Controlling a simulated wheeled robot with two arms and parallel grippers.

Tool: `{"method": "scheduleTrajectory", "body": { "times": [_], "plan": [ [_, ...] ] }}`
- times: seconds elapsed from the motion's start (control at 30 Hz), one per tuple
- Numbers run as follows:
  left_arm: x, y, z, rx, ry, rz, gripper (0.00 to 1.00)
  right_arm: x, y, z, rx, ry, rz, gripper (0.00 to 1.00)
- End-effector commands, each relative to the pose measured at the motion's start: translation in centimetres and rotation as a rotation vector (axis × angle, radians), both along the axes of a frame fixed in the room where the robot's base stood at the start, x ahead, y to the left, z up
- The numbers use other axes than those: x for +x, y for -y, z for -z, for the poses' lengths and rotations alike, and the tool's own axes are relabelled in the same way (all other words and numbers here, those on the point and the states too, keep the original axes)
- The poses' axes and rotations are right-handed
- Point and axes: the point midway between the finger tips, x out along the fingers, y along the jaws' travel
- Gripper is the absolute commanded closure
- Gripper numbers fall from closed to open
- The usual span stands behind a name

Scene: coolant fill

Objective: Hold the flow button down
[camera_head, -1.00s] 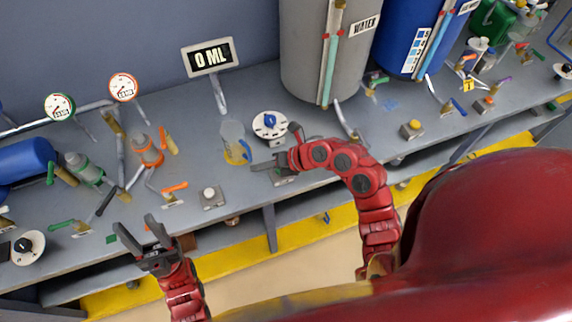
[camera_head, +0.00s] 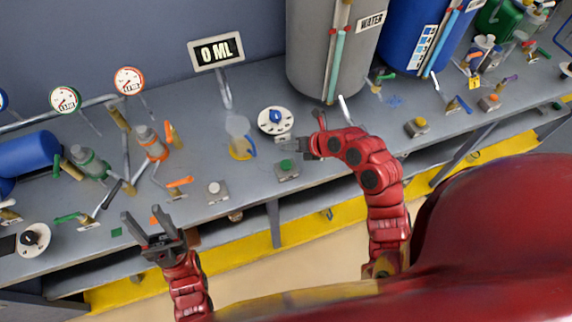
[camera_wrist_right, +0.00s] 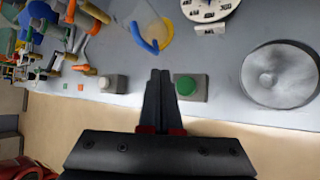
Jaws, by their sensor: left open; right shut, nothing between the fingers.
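A green push button (camera_head: 287,164) sits on a grey block near the bench's front edge; it also shows in the right wrist view (camera_wrist_right: 186,86). I cannot tell which button is the flow button. My right gripper (camera_head: 277,146) is shut and empty, beside the green button and apart from it in the picture. In the right wrist view its closed fingertips (camera_wrist_right: 160,72) lie just left of that button. The button's green top is uncovered. My left gripper (camera_head: 145,213) is open and empty near the front edge at the left. The display (camera_head: 216,51) reads 0 ML.
A clear jug (camera_head: 239,138) with yellow base and blue handle stands behind the green button, beside a white dial (camera_head: 276,121) with blue knob. A white button (camera_head: 215,187) and a yellow button (camera_head: 417,123) stand along the bench. The grey WATER tank (camera_head: 318,55) is behind.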

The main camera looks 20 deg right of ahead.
Motion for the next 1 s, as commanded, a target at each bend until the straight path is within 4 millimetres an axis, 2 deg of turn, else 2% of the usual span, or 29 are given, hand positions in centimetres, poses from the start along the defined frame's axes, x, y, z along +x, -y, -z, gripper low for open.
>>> {"method": "scheduleTrajectory", "body": {
  "times": [0.03,0.1,0.4,0.6,1.0],
  "plan": [
    [0.0,0.0,1.1,0.000,0.000,0.000,0.50,0.0,0.0,1.4,0.001,-0.001,0.001,1.00],
    [0.0,0.0,1.9,0.000,0.000,0.000,0.50,0.0,0.0,2.5,0.002,-0.002,0.002,1.00],
    [0.0,0.0,4.2,0.000,0.000,0.000,0.50,0.0,0.0,6.1,-0.002,-0.002,0.000,1.00],
    [0.0,0.0,4.7,0.000,0.000,0.000,0.50,0.0,0.0,6.8,0.000,0.001,0.001,1.00],
    [0.0,0.0,4.7,0.000,0.000,0.000,0.50,0.0,0.0,6.8,0.000,0.001,0.001,1.00]
  ]
}}
